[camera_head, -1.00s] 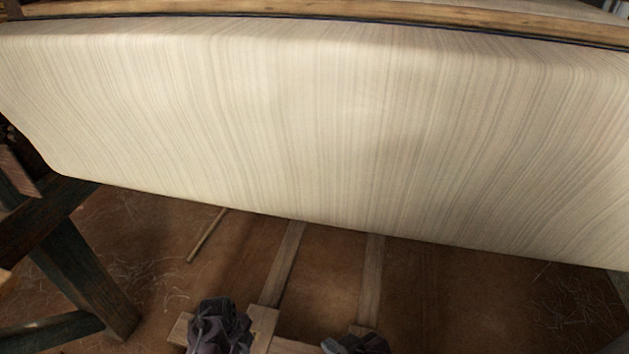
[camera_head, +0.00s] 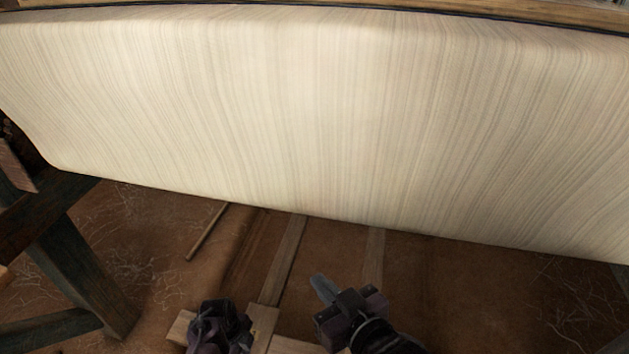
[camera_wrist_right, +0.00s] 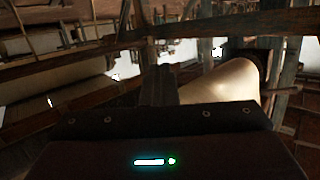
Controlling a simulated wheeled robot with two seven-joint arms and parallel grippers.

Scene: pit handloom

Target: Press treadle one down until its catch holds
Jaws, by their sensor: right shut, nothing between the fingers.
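Two long wooden treadles run out from under the cloth, a left one (camera_head: 285,260) and a right one (camera_head: 373,258); no mark shows which is treadle one. The left one ends in a wider wooden foot piece (camera_head: 263,322). My left gripper (camera_head: 217,318) is over or beside that foot piece; its fingertips are unclear. My right gripper (camera_head: 324,289) is shut and empty, between the two treadles in the picture, its wrist hiding the near end of the right one. Its fingers also show shut in the right wrist view (camera_wrist_right: 158,86). No catch can be made out.
A wide sheet of striped pale cloth (camera_head: 310,120) hangs across the view above the treadles. A dark timber frame leg (camera_head: 85,275) stands at the left. A thin stick (camera_head: 206,232) lies on the brown floor, which is open at the right.

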